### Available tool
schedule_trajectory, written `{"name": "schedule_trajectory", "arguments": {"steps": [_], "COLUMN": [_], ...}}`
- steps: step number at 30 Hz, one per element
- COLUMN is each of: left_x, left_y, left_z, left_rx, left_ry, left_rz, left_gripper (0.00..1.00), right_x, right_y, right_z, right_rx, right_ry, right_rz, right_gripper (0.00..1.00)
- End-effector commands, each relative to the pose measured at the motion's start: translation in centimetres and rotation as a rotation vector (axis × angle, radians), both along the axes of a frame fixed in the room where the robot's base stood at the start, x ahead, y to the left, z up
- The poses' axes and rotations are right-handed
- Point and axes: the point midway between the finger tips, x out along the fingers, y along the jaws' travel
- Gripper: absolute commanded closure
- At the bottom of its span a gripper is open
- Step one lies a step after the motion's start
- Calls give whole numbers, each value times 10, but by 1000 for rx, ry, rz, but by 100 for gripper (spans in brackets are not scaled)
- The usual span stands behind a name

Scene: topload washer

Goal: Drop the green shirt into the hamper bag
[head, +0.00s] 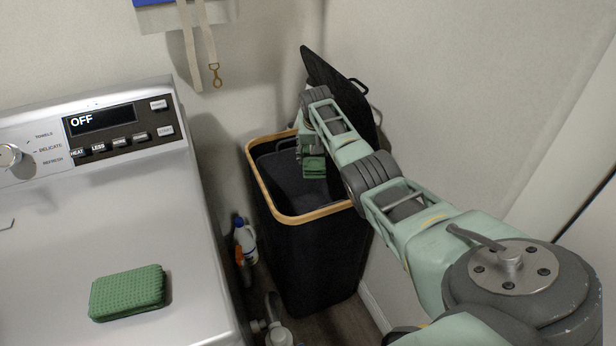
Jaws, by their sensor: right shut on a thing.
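The hamper bag (318,250) is a tall black bin with a wooden rim, standing on the floor beside the white machine. Its dark lid is raised at the back. My right arm reaches over it from the right. My right gripper (312,152) points down over the hamper opening and is shut on a green folded thing, which looks like the green shirt (314,168). The shirt hangs within the rim's outline; its exact height is hard to tell. The fingertips are partly hidden. My left gripper is out of view.
A white machine (100,220) with a control panel reading OFF fills the left. A green, textured, sponge-like block (128,292) lies on its top. Bottles (245,242) stand in the narrow gap beside the hamper. Straps (206,45) hang on the wall behind.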

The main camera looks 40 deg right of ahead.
Motion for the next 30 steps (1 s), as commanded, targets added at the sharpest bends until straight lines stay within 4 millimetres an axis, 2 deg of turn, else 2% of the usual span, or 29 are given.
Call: {"name": "schedule_trajectory", "arguments": {"steps": [5, 6, 13, 23, 30], "left_x": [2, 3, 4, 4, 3], "left_y": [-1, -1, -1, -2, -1], "left_z": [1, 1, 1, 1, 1], "left_rx": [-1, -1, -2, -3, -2], "left_ry": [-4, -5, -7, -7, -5], "left_rz": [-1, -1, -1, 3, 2], "left_gripper": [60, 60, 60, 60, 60], "right_x": [0, 0, 0, 0, -4], "right_y": [0, 0, 0, 0, 3], "right_z": [2, 2, 1, 1, 15], "right_rx": [-1, -1, -1, 1, 0], "right_ry": [-1, -1, -1, 1, -1], "right_rz": [0, 0, 0, 0, 1], "right_gripper": [78, 45, 25, 25, 25]}}
